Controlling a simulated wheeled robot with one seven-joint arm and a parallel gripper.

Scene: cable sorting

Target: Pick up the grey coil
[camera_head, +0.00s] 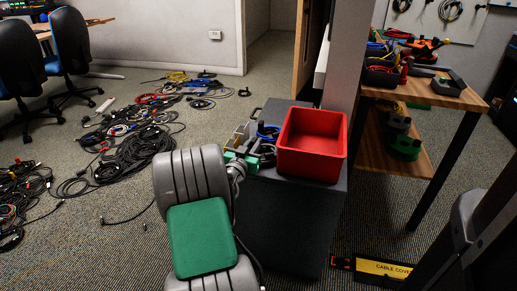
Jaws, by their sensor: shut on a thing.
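My arm reaches from the bottom of the head view to the top of a dark cabinet (283,222). My gripper (254,157) is small and partly hidden behind my arm's end, just left of a red bin. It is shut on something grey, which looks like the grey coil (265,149). The coil's outline is small and blends with the gripper, so I cannot tell whether it touches the cabinet top. A blue coil (268,131) lies just behind it.
The red bin (312,142) stands on the cabinet's right side and looks empty. A grey post (344,60) rises behind it. A wooden workbench (440,95) with tools is at the right. Many tangled cables (140,150) cover the floor at left. Two chairs (70,55) stand beyond.

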